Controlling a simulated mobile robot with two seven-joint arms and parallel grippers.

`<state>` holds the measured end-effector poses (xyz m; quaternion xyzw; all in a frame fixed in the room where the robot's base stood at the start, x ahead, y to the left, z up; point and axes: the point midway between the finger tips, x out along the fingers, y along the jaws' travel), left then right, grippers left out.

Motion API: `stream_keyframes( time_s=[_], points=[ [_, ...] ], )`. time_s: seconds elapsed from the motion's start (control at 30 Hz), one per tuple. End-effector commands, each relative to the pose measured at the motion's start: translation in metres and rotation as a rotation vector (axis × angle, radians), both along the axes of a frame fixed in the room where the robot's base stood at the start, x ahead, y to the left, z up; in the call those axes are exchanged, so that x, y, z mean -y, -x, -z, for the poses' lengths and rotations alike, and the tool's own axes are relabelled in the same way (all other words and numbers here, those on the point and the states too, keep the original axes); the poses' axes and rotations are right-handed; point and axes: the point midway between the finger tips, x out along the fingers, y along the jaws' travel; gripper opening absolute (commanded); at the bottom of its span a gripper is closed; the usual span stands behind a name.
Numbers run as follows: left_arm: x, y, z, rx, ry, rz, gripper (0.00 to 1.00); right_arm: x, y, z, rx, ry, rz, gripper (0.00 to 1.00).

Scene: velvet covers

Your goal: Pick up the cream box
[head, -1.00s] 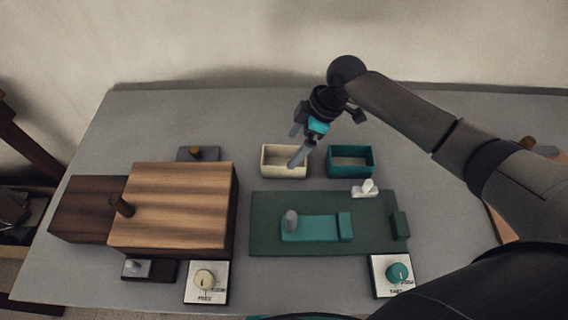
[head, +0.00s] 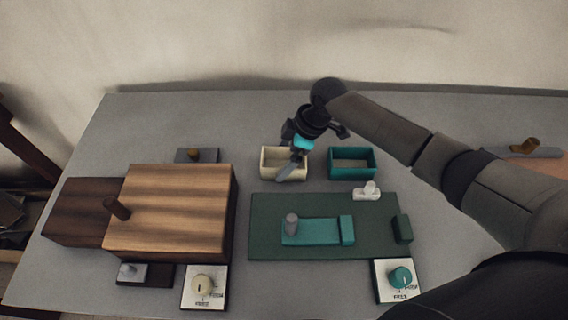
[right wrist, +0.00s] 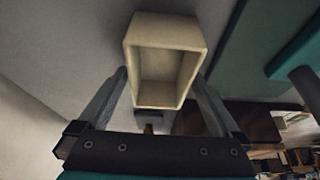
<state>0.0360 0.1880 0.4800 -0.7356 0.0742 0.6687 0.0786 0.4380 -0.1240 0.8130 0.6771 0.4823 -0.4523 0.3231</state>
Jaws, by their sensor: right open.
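The cream box (head: 270,165) is an open-topped tray on the grey table, left of the teal box. My right gripper (head: 289,172) is over it in the head view and hides part of its inside and right side. In the right wrist view the cream box (right wrist: 164,62) shows its open side. The two fingers of my right gripper (right wrist: 160,92) are apart, one on each side of the box's near end. I cannot tell whether they touch it. My left gripper is not in view.
A teal box (head: 352,162) stands close to the right. A dark green board (head: 270,240) with a teal handled slider lies in front. A wooden block with a peg (head: 180,205) stands at the left. A small white knobbed piece (head: 367,191) sits at the board's back edge.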

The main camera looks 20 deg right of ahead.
Motion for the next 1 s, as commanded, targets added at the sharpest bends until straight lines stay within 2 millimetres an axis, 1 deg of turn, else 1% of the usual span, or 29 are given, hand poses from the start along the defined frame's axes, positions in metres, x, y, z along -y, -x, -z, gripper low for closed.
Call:
stream_keyframes(
  time_s=[0.53,1.0],
  points=[
    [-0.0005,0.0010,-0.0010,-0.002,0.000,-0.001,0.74,-0.0002,0.0005,0.0044,-0.001,0.000,0.000,1.00],
    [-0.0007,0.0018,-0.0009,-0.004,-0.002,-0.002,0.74,-0.0003,0.0003,0.0043,-0.001,0.000,0.000,0.47]
  ],
)
